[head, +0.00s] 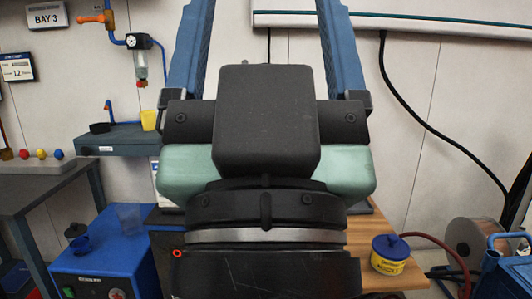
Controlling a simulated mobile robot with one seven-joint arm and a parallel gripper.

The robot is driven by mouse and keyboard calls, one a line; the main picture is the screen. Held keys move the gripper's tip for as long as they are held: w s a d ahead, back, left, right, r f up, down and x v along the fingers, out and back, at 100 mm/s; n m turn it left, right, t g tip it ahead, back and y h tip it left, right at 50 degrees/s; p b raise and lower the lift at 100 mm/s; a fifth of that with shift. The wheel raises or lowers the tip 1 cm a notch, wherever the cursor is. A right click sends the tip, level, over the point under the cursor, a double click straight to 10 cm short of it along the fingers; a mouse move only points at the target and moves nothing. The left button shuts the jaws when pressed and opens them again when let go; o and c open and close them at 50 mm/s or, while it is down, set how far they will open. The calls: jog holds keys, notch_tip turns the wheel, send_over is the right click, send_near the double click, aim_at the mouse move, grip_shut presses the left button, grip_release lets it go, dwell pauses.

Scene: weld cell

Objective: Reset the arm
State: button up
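My gripper (263,30) fills the middle of the head view, seen from behind and very close. Its black and pale green body is below, and two long blue fingers rise from black carriages at the far left and right ends of the body.
A wooden bench top (355,235) lies behind my gripper, with a blue and yellow tin (389,257) on it. A blue cabinet (105,255) carries small cups at left. A grey table (40,195) stands far left, a wire spool (470,243) at right.

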notch_tip(320, 180, up, 23)
jog(key=p, duration=2.1)
jog(key=shift+r, duration=0.2)
